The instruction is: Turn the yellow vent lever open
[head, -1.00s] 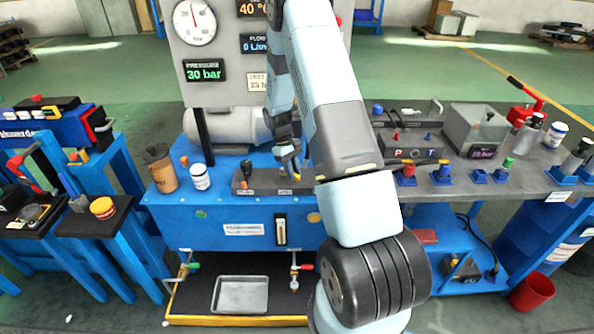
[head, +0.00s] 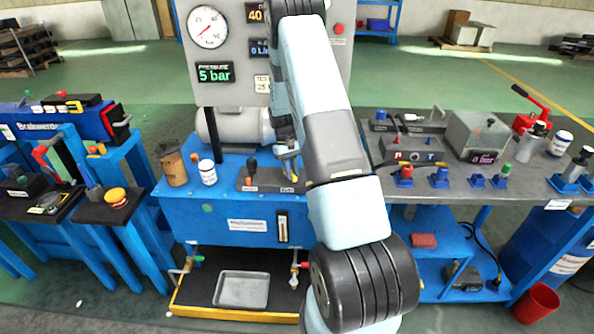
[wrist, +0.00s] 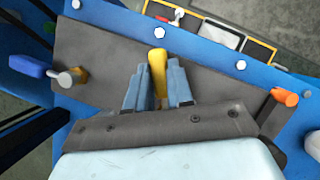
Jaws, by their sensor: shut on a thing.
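The yellow vent lever (wrist: 158,68) shows in the wrist view between the two blue fingers of my gripper (wrist: 157,88). My gripper is shut on it, with the rounded yellow end standing out beyond the fingertips. The lever is set on a dark grey plate (wrist: 95,58) on the blue bench. In the head view the same plate (head: 262,184) is on the blue bench top, and my arm hides most of the gripper and lever. The pressure display (head: 214,74) reads 5 bar, and the round gauge (head: 208,27) above it has its needle low.
A black-knobbed lever (head: 252,167) stands on the plate's left part. A white jar (head: 207,172) and a brown cup (head: 173,166) stand left of the plate. In the wrist view an orange-tipped post (wrist: 284,97) is right of my gripper. The grey table (head: 460,160) with valves is at right.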

